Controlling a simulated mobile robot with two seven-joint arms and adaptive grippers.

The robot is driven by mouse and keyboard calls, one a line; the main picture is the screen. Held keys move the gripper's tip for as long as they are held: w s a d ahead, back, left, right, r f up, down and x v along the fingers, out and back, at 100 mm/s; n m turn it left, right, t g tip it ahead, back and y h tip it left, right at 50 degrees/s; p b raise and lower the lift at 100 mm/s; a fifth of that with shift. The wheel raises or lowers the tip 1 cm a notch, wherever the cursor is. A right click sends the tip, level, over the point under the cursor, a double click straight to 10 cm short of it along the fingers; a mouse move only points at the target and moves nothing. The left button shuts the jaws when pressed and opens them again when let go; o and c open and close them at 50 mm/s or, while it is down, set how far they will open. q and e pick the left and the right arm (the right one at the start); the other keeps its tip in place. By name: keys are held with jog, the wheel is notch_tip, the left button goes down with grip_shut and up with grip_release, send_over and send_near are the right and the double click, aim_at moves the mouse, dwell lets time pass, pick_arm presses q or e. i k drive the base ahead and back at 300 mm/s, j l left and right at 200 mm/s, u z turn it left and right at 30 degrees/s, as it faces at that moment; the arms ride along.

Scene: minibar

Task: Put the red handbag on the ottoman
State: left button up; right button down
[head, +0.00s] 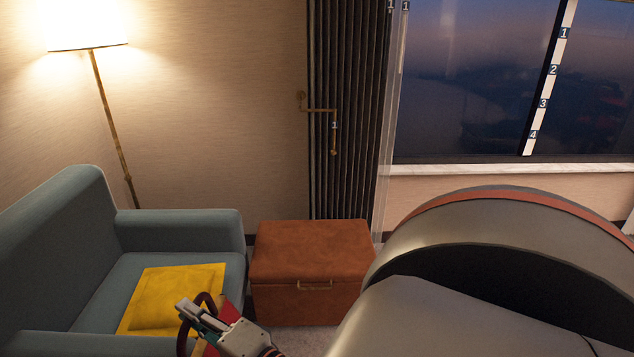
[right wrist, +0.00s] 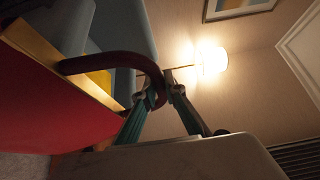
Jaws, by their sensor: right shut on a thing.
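The red handbag (right wrist: 60,110) hangs by its dark red curved handle (right wrist: 140,62) in the right wrist view. My right gripper (right wrist: 165,95) is shut on that handle. In the head view my right gripper (head: 190,312) shows at the bottom, with the handle loop at its fingers and a bit of the red bag (head: 229,312) behind it; most of the bag is hidden or out of frame. The brown leather ottoman (head: 312,250) stands beyond and to the right of the gripper, its top bare. My left gripper does not show.
A blue-grey armchair (head: 180,226) with a yellow cushion (head: 170,298) stands left of the ottoman. A floor lamp (head: 108,120) is behind it. A dark curtain (head: 345,110) and a window (head: 470,80) are behind the ottoman. My own large arm link covers the lower right.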

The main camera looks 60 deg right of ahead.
aim_at(321, 243)
jog(key=k+l, duration=0.1)
jog(key=l, duration=1.75)
jog(key=k+l+z, duration=0.1)
jog(key=l, duration=1.75)
